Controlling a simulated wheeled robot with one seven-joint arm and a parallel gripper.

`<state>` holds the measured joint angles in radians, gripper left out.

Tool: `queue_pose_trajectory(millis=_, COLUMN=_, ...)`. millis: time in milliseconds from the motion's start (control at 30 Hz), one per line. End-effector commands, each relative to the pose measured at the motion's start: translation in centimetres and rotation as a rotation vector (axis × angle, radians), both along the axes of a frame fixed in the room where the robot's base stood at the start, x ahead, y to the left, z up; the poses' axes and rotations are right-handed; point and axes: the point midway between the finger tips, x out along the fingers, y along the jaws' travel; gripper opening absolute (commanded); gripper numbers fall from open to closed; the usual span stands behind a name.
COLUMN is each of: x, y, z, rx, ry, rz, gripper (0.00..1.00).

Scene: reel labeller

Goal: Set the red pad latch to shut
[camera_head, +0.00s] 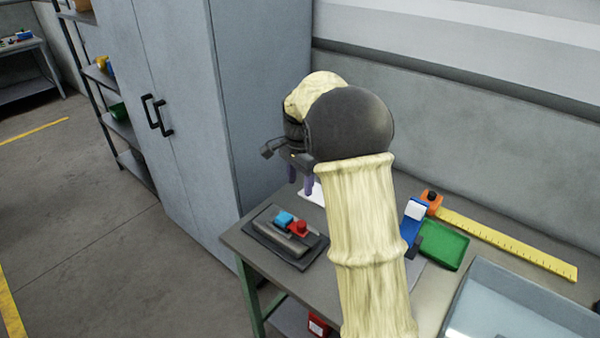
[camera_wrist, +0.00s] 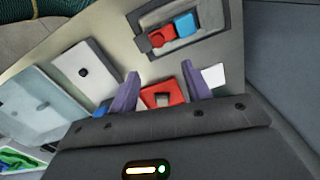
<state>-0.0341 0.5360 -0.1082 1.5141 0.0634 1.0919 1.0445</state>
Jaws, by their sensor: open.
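A red square pad (camera_wrist: 172,89) with a small grey block on it lies between and beyond my gripper's fingers in the wrist view. I do not make it out in the head view. A dark base with a grey body (camera_head: 283,237) carries a blue block and a red block (camera_head: 298,228); the red block also shows in the wrist view (camera_wrist: 161,36). Which red part is the latch, I cannot tell. My gripper (camera_head: 301,183) is open and empty, purple fingers pointing down over the table's back left; it also shows in the wrist view (camera_wrist: 160,70).
A grey cabinet (camera_head: 240,110) stands left, a wall behind. My arm hides the table's middle.

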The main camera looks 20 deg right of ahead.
Motion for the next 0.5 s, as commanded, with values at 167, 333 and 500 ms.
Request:
queue_pose_trajectory(millis=167, x=0.1, y=0.0, z=2.4, rx=-0.001, ry=-0.003, rz=0.000, gripper=0.49)
queue_pose_trajectory(millis=333, x=0.0, y=0.0, z=2.9, rx=0.000, ry=0.000, rz=0.000, gripper=0.49)
queue_pose_trajectory(millis=500, x=0.0, y=0.0, z=2.9, rx=0.000, ry=0.000, rz=0.000, gripper=0.49)
